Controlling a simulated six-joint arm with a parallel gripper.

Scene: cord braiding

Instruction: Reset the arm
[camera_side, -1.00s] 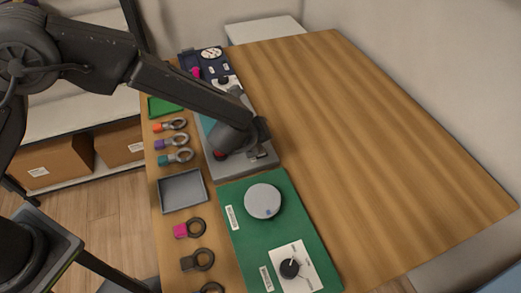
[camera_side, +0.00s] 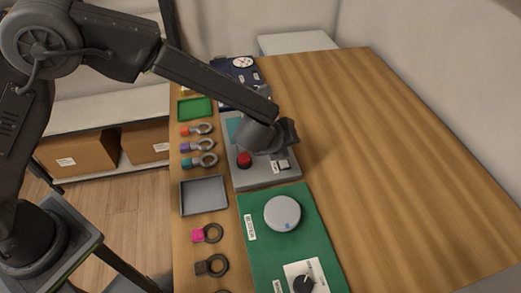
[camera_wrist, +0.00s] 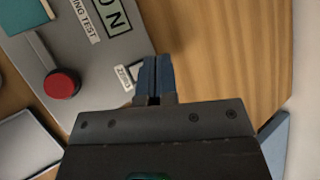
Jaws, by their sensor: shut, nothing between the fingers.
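My gripper (camera_side: 289,134) is in the air near the right edge of a grey panel (camera_side: 266,179). In the wrist view its two blue fingertips (camera_wrist: 155,72) are pressed together with nothing between them. They overlap the panel's edge and the bare wood in that view; their height cannot be told exactly. The grey panel (camera_wrist: 97,62) carries a red button, seen in the side view (camera_side: 244,160) and in the wrist view (camera_wrist: 62,84). My forearm hides part of the panel's far side.
A green board (camera_side: 259,215) with a round grey disc (camera_side: 282,213) and a black knob (camera_side: 303,285) lies nearer. A grey tray (camera_side: 204,196), a green tray (camera_side: 195,109) and several ringed tags line the left edge. A dark blue board (camera_side: 236,72) is behind. The table's right (camera_side: 390,160) is clear.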

